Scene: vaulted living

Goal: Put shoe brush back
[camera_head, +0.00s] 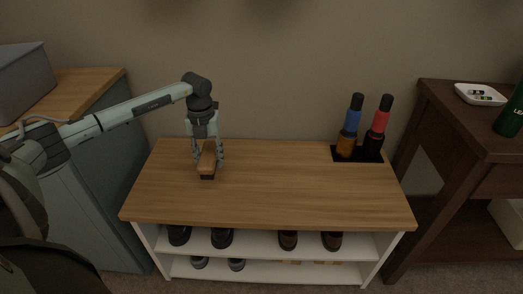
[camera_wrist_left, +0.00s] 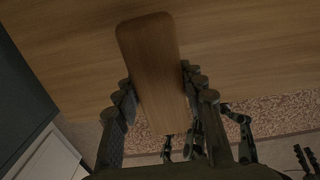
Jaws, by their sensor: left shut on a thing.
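The shoe brush (camera_head: 207,158) has a brown wooden back and a dark underside. It is at the left part of the wooden bench top (camera_head: 270,190). My left gripper (camera_head: 207,157) comes down from above and is shut on the brush, one finger on each side. In the left wrist view the brush's wooden back (camera_wrist_left: 155,75) sits between the fingers of my left gripper (camera_wrist_left: 158,98). I cannot tell whether the brush touches the bench top.
Shoes (camera_head: 222,238) sit on white shelves below. A dark side table (camera_head: 450,130) stands right. The bench middle is clear.

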